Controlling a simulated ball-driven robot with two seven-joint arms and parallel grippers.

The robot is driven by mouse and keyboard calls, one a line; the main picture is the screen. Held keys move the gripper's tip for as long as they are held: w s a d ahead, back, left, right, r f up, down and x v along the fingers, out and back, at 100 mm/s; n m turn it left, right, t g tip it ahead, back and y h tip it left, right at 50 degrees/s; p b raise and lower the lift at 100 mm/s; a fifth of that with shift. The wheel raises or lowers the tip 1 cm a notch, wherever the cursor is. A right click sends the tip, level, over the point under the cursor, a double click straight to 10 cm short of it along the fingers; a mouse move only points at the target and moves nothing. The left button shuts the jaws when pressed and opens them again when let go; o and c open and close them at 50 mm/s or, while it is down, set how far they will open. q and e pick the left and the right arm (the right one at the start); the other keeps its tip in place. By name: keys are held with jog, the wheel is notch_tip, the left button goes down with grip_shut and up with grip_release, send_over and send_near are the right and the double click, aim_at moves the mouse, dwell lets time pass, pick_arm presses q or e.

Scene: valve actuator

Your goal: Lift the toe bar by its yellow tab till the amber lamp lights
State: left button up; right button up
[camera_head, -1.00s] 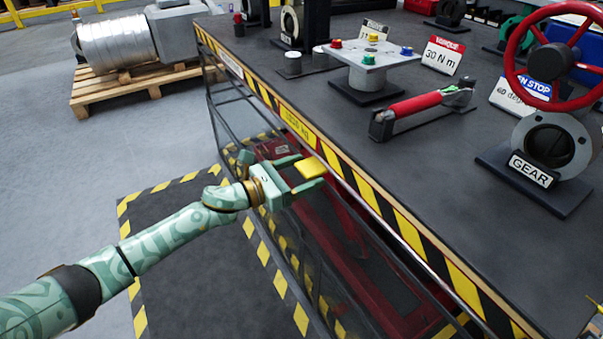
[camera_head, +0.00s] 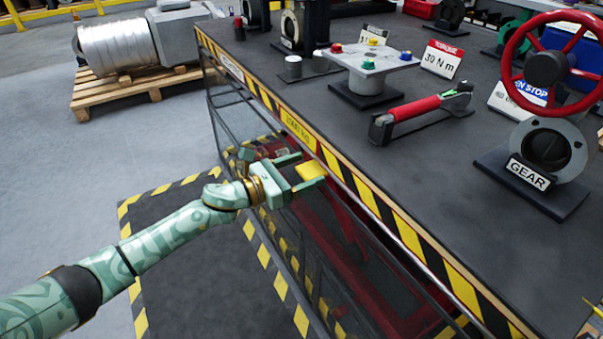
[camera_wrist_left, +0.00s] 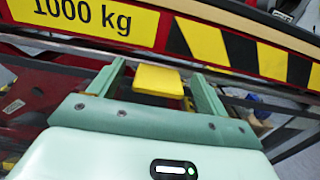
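The yellow tab (camera_head: 311,171) sits just below the bench's striped front edge. My left gripper (camera_head: 304,170) has come to it from the left. In the left wrist view the tab (camera_wrist_left: 158,80) lies between my two fingers (camera_wrist_left: 160,84), with a narrow gap showing on each side. The fingers are apart and not closed on the tab. The toe bar itself is not clearly told from the dark red framework under the bench edge. I cannot make out an amber lamp in either view. My right gripper is out of view.
The bench top (camera_head: 430,200) carries a red-handled tool (camera_head: 415,108), a post with coloured knobs (camera_head: 370,70) and a red handwheel valve (camera_head: 548,70). Its striped edge (camera_head: 400,225) runs close above my gripper. A pallet (camera_head: 135,85) stands at back left. Floor on the left is open.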

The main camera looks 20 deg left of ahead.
pick_arm(q)
jog(key=shift+f, duration=0.2)
jog(key=shift+s+a, duration=0.2)
jog(key=shift+s, duration=0.1)
jog(key=p+v, duration=0.3)
jog(key=v, duration=1.2)
jog(key=shift+s+a, duration=0.2)
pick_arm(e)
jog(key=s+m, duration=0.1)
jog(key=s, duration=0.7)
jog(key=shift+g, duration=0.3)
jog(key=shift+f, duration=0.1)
